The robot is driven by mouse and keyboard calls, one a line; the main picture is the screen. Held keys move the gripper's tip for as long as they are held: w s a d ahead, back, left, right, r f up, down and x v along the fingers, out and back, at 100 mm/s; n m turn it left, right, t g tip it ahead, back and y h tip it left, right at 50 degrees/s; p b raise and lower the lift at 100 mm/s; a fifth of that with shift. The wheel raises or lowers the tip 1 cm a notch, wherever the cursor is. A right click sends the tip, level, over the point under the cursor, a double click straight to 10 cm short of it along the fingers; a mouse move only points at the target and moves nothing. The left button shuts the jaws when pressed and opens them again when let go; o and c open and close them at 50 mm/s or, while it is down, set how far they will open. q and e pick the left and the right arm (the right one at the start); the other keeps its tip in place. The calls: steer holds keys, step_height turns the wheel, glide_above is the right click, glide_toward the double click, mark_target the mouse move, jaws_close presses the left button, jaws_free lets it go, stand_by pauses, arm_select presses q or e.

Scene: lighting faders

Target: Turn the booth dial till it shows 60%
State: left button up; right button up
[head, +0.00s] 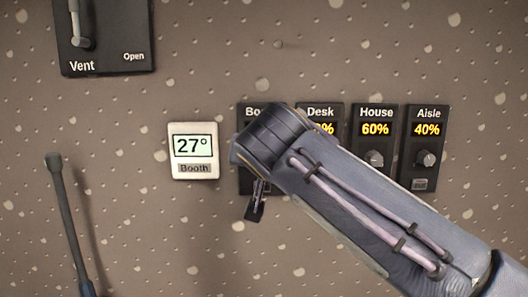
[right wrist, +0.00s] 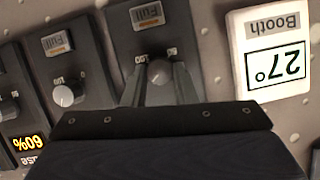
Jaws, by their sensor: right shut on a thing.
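The booth panel (head: 250,111) is black and mostly hidden behind my right arm in the head view; its percent display is covered. In the right wrist view, which shows the wall upside down, the booth dial (right wrist: 159,72) is a small round grey knob on the booth panel (right wrist: 150,38). My right gripper (right wrist: 160,80) has one finger on each side of this dial and is shut on it. The booth reading cannot be seen in either view. My left gripper is not in view.
To the right are the Desk panel (head: 320,110), partly covered, the House panel (head: 375,113) showing 60%, and the Aisle panel (head: 427,113) showing 40%. A white Booth thermostat (head: 194,151) reads 27°. A Vent panel (head: 105,45) is top left. A dark rod (head: 68,215) stands lower left.

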steer(key=shift+a+f+n+t+h+b, duration=0.35)
steer(key=shift+n+t+h, duration=0.75)
steer(key=shift+n, duration=2.55)
steer(key=shift+f+n+t+h+b, duration=0.2)
steer(key=shift+n+t+h+b, duration=0.9)
steer(key=shift+n, duration=2.5)
steer(key=shift+a+f+n+t+h+p, duration=0.2)
steer(key=shift+n+t+h, duration=0.4)
steer(key=shift+n+h, duration=2.05)
steer(key=n+y, duration=0.2)
steer(key=shift+n, duration=0.3)
steer(key=o, duration=1)
